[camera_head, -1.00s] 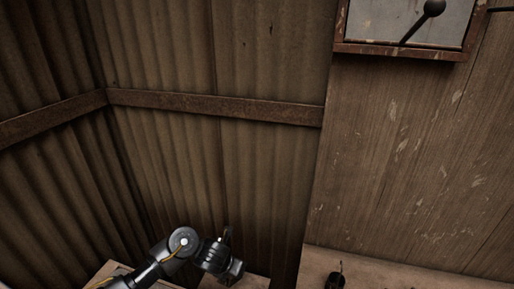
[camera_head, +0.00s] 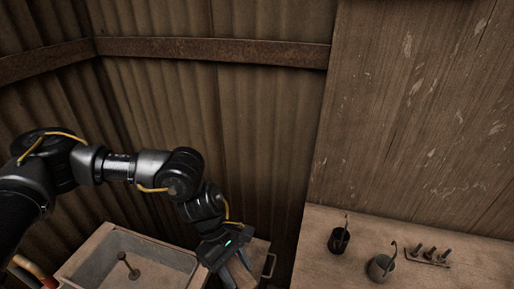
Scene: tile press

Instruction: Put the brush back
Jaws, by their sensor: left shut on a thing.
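My left gripper (camera_head: 236,270) points down at the bottom of the view, in front of the corrugated wall. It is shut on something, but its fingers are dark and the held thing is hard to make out. I cannot pick out the brush for certain. My right gripper is not in view.
A box-like basin (camera_head: 82,262) with an upright knobbed rod (camera_head: 128,268) stands left of my gripper. A metal handle (camera_head: 269,264) is just right of it. The wooden bench (camera_head: 325,269) holds a dark cup (camera_head: 339,241), a grey pot (camera_head: 380,268) and a small pegged rack (camera_head: 430,257).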

